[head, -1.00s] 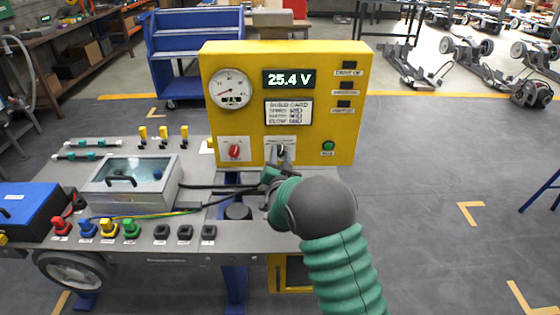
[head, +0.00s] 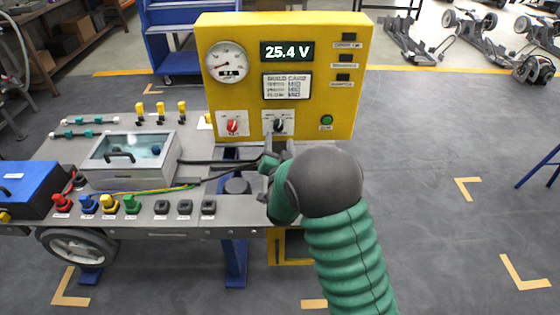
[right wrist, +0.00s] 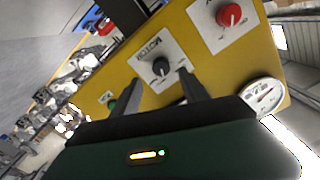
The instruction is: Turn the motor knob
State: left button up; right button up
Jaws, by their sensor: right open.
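The motor knob (head: 279,125) is a black knob on a white plate, low on the yellow panel (head: 345,105). In the right wrist view the black knob (right wrist: 160,68) sits on its plate lettered MOTOR. My right gripper (head: 277,144) is in front of the panel, just below the knob in the head view. In the right wrist view its two fingers (right wrist: 158,84) are spread, pointing at the panel, with the knob seen between and just beyond their tips. Nothing is held; the fingers look clear of the knob. My left gripper is not in view.
A red knob (head: 232,126) is left of the black one, and a green button (head: 326,120) is right of it. A gauge (head: 226,62) and a 25.4 V display (head: 287,51) are above. The grey bench (head: 110,222) carries a clear-lidded box (head: 128,155) and coloured plugs.

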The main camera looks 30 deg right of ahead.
jog(key=v, duration=1.1)
jog(key=shift+w+d, duration=0.1)
